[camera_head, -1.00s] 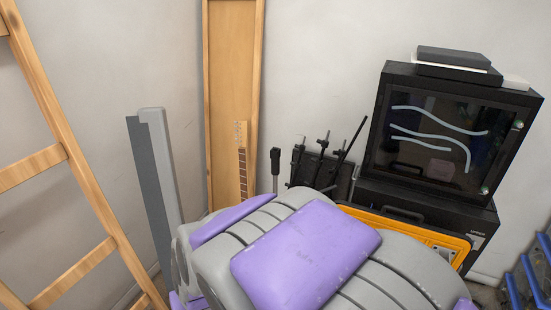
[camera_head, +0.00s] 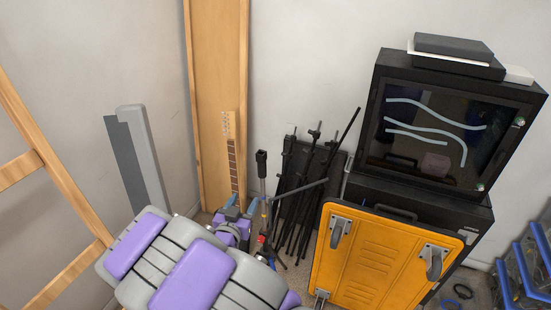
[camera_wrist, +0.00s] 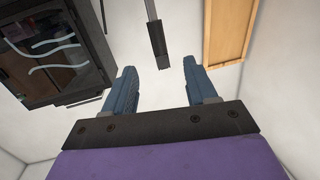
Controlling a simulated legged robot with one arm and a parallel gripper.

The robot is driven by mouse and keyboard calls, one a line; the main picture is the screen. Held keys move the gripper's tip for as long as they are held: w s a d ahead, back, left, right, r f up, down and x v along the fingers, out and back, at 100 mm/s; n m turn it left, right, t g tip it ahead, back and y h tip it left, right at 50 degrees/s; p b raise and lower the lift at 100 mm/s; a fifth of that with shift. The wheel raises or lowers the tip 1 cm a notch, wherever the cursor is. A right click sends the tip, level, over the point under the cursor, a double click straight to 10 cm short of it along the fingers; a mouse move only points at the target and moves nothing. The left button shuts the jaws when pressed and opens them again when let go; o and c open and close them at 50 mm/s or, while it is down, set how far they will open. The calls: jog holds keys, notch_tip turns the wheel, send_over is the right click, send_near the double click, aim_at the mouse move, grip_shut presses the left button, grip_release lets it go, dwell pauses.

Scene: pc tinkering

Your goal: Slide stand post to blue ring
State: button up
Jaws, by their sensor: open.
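The stand post (camera_head: 262,185) is a thin upright pole with a black top, in front of the wall right of the guitar neck. Small red and blue patches show low on it, but I cannot tell whether the blue one is a ring. In the wrist view the post (camera_wrist: 156,38) shows inverted, its black end beyond the fingertips and between their lines. My gripper (camera_head: 241,203) is open and empty, just left of the post in the head view. Its two blue fingers also show in the wrist view (camera_wrist: 160,78). My arm hides the stand's lower left side.
Several black stands (camera_head: 305,190) lean right of the post. An orange wheeled platform (camera_head: 375,252) leans against a black cabinet (camera_head: 440,125). A wooden ladder (camera_head: 55,180) is at left and a grey panel (camera_head: 135,150) stands by the wall. Blue-edged bins (camera_head: 525,265) are at right.

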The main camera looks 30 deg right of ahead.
jog(key=h, duration=0.1)
send_near(260, 168)
jog(key=x, duration=0.4)
jog(key=shift+d, duration=0.45)
jog(key=shift+w+d+f, duration=0.1)
jog(key=shift+w+d, duration=0.05)
jog(key=shift+w, duration=0.3)
jog(key=x, duration=0.5)
jog(key=shift+b, duration=0.35)
jog(key=shift+w+d, duration=0.45)
jog(key=shift+d, duration=0.1)
jog(key=shift+a, duration=0.45)
jog(key=shift+c, duration=0.6)
jog(key=shift+d, duration=0.2)
jog(key=c, duration=0.6)
jog(key=shift+t, duration=0.3)
grip_shut()
